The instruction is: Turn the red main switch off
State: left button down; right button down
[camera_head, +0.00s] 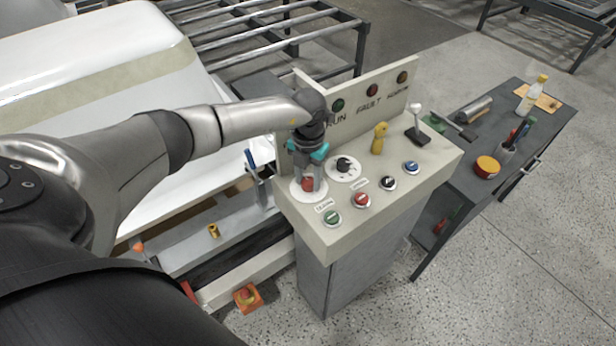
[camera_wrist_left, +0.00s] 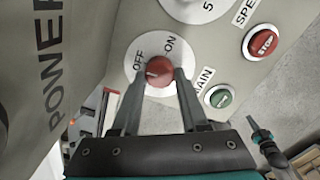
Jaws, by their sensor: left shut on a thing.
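The red main switch (camera_head: 308,184) is a round red knob on a white dial at the left end of the control panel (camera_head: 330,240). In the left wrist view the red knob (camera_wrist_left: 159,69) sits between the words OFF and ON on its dial. Its pointer is too small to read surely. My left gripper (camera_head: 309,172) comes down over the knob. In the left wrist view my left gripper's fingers (camera_wrist_left: 160,78) are shut on the knob, one at each side. My right gripper is not in view.
Beside the switch are a speed dial (camera_head: 344,166), a green button (camera_head: 332,217), a red stop button (camera_head: 361,200), a black selector (camera_head: 387,183) and a blue button (camera_head: 411,167). A yellow knob (camera_head: 379,138) and a lever (camera_head: 417,128) stand farther back. A dark side table (camera_head: 535,135) is at right.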

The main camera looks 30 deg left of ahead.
aim_at(308, 182)
pick_arm(q)
jog(key=shift+c, duration=2.1)
grip_release()
notch_tip(308, 182, up, 15)
jog(key=shift+r, duration=0.15)
